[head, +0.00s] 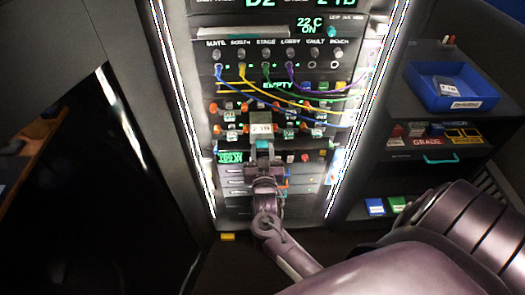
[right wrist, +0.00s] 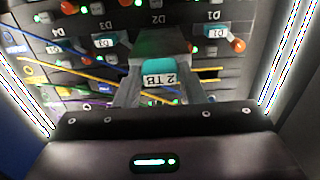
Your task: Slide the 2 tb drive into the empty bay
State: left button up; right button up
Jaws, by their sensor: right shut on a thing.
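The 2 TB drive (head: 261,121) is a dark block with a white label and a teal edge. My right gripper (head: 262,146) is shut on its near end, in front of the rack's drive rows. In the right wrist view the drive (right wrist: 158,44) points away between the fingers (right wrist: 160,92), toward the panel marked D2. Drives with teal fronts and orange-red knobs sit at D1 (right wrist: 216,32) and D3 (right wrist: 104,41). The drive hides the bay opening behind it, so I cannot tell whether its far end is inside. My left gripper is out of view.
Blue, yellow, green and purple cables (head: 305,98) hang across the rack above the drive. Bright light strips (head: 179,100) edge the rack. A shelf at right holds a blue bin (head: 450,90) and small boxes. A yellow block (head: 228,237) lies on the floor.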

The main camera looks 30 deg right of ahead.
aim_at(262, 141)
jog(key=shift+b+x, duration=1.55)
jog(key=shift+x, duration=2.2)
jog(key=shift+b+x, duration=1.95)
jog(key=shift+x, duration=1.35)
jog(key=o, duration=1)
jog(key=shift+o, duration=0.2)
jog(key=shift+a, duration=0.1)
jog(key=shift+s+a+f, duration=0.1)
jog(key=shift+s, duration=0.1)
jog(key=b+v, duration=0.1)
jog(key=v, duration=0.6)
jog(key=shift+s, duration=0.15)
